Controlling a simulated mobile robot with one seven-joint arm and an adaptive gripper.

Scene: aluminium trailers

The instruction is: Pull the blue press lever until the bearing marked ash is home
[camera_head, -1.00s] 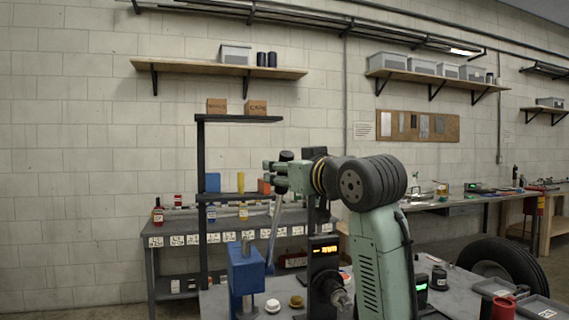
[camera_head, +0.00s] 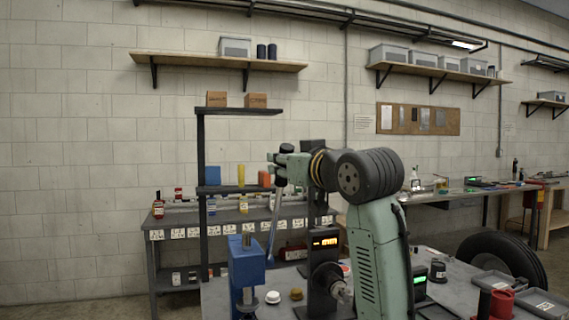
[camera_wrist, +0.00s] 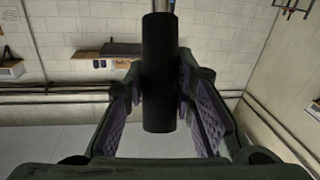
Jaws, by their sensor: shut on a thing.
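The blue press (camera_head: 246,265) stands at the front left of the near bench. Its lever (camera_head: 273,225) is a slim grey rod rising from the press's right side, nearly upright and leaning slightly right at the top. My gripper (camera_head: 284,163) is shut on the lever's black grip, which also shows between the fingers in the wrist view (camera_wrist: 158,75). A white round part (camera_head: 273,297) and a brass-coloured round part (camera_head: 296,294) lie beside the press. I cannot read a mark ash on any part, and the seat under the ram is not clear.
A dark machine with an orange display (camera_head: 323,243) stands right of the press, close to my arm. A red cup (camera_head: 501,303) and grey trays (camera_head: 490,281) are at the bench's right. A rear workbench (camera_head: 170,223) holds bottles and blocks.

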